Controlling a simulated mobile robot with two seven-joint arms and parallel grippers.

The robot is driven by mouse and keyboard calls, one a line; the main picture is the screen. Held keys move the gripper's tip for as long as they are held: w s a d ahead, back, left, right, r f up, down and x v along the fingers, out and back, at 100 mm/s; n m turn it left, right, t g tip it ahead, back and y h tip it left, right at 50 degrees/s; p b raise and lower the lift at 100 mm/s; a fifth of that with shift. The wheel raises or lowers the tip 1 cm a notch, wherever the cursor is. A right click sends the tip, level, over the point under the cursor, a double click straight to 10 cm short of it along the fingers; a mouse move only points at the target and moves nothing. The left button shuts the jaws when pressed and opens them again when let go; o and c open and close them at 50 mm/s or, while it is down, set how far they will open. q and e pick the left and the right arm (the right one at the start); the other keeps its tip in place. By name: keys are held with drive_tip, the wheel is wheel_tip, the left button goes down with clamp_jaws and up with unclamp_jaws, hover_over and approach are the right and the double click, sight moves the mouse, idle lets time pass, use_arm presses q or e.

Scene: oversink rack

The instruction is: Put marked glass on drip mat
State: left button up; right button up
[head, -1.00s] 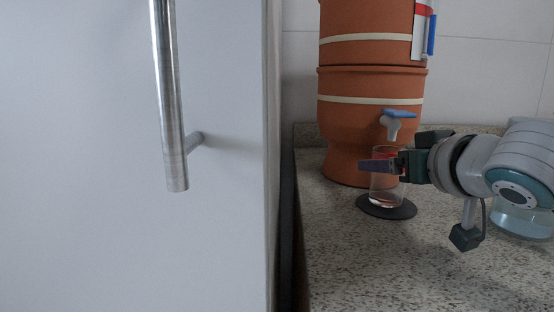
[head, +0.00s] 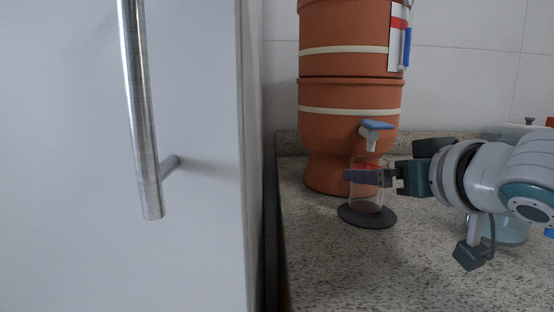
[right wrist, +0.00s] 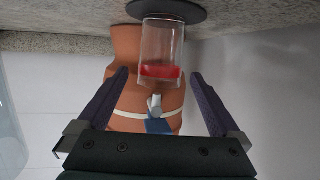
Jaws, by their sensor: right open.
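The clear glass with a red band (head: 366,192) stands upright on the round dark drip mat (head: 380,219), below the spout of the clay filter. In the right wrist view, which is upside down, the glass (right wrist: 161,45) rests on the mat (right wrist: 185,9). My right gripper (head: 346,175) is open, its fingers level with the upper part of the glass. In the right wrist view a gap shows between the glass and each finger, with the glass ahead of the palm. One finger hides part of the glass in the head view. My left gripper is not in view.
The clay water filter (head: 350,140) with a blue-handled tap (head: 375,128) stands just behind the glass. A white door (head: 60,160) with a metal handle (head: 140,110) fills the left. A pale-blue clear vessel (head: 512,229) is partly hidden behind my arm. The front counter (head: 350,270) is clear.

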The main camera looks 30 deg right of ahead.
drive_tip(key=p+v, duration=0.1)
drive_tip(key=v, duration=0.7)
